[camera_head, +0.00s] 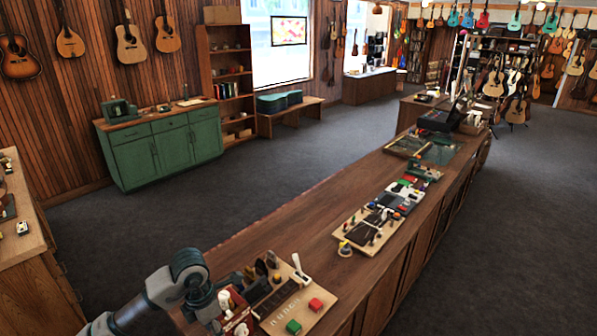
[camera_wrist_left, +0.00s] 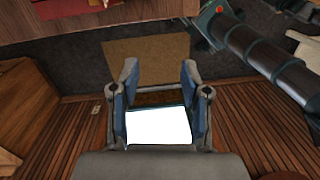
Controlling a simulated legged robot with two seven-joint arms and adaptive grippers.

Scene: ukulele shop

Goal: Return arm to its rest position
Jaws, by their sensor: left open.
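My left arm (camera_head: 165,285) comes in from the lower left in the head view, bent above the near end of the wooden counter (camera_head: 330,190). I cannot clearly make out its gripper there. In the left wrist view my left gripper (camera_wrist_left: 158,78) has its two blue-grey fingers spread apart with nothing held between them. A bright white panel (camera_wrist_left: 158,126) shows behind and between the fingers, apart from them. My right gripper is not in view.
At the counter's near end lie a light wooden board (camera_head: 292,303) with red and green blocks and small items. Another board of parts (camera_head: 370,225) lies further along. A green cabinet (camera_head: 165,150) stands by the left wall. The dark floor between is clear.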

